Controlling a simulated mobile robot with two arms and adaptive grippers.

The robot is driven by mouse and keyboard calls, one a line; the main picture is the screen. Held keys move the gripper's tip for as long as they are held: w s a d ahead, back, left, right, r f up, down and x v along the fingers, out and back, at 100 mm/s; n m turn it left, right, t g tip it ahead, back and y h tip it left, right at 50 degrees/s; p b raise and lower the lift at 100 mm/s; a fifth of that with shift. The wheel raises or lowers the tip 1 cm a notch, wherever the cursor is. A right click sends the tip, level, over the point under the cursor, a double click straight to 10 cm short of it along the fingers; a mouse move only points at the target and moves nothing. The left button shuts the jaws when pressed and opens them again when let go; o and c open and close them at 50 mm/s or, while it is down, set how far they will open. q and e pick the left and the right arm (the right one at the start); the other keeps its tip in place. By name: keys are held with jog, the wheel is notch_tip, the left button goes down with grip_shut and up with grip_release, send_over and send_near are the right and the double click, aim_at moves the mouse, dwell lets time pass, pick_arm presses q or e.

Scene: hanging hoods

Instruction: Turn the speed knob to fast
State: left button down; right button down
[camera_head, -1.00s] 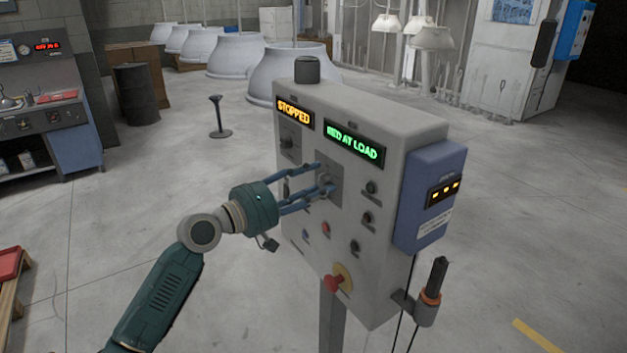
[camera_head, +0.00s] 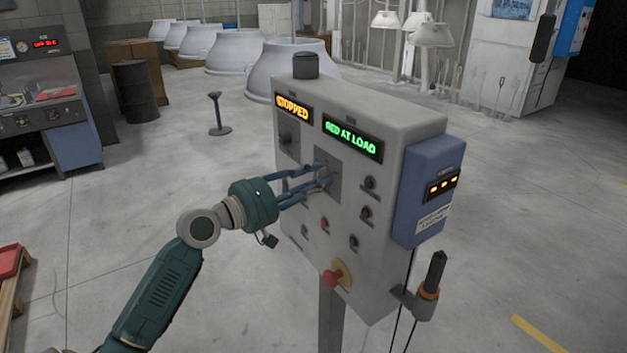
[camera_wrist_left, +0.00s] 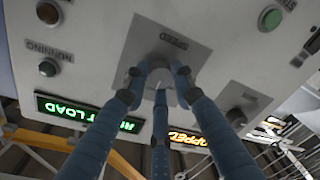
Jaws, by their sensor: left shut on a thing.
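The speed knob (camera_wrist_left: 157,72) is a grey knob on a darker square plate (camera_wrist_left: 190,40) marked SPEED in the left wrist view. The plate also shows on the front of the grey control box (camera_head: 400,140) in the head view. My left gripper (camera_head: 322,175) reaches in from the left with its blue fingers at the plate; in the left wrist view its fingers (camera_wrist_left: 158,85) are shut around the knob. The fingers hide much of the knob, and I cannot read its setting. My right gripper is not in view.
Amber STOPPED (camera_head: 293,107) and green displays (camera_head: 352,138) sit above the plate. Several buttons and a red emergency button (camera_head: 334,278) are lower on the box. A blue unit (camera_head: 430,195) is on its right side. Open floor surrounds the post.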

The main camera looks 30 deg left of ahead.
pick_arm(q)
jog(key=shift+a+r, duration=0.15)
jog(key=m+b, duration=0.5)
jog(key=b, duration=0.3)
jog(key=m+h+b, duration=0.1)
jog(key=m+b, duration=0.4)
jog(key=b, duration=0.3)
jog(key=shift+t+b, duration=0.35)
jog(key=shift+t, duration=0.05)
jog(key=shift+r+m+b, duration=0.1)
jog(key=shift+m+b, duration=0.75)
jog(key=shift+m, duration=0.05)
jog(key=shift+r+m, duration=0.1)
jog(key=shift+m, duration=0.2)
jog(key=shift+b, duration=0.3)
jog(key=c, duration=1.5)
grip_release()
jog(key=shift+o, duration=0.3)
jog(key=shift+f, duration=0.25)
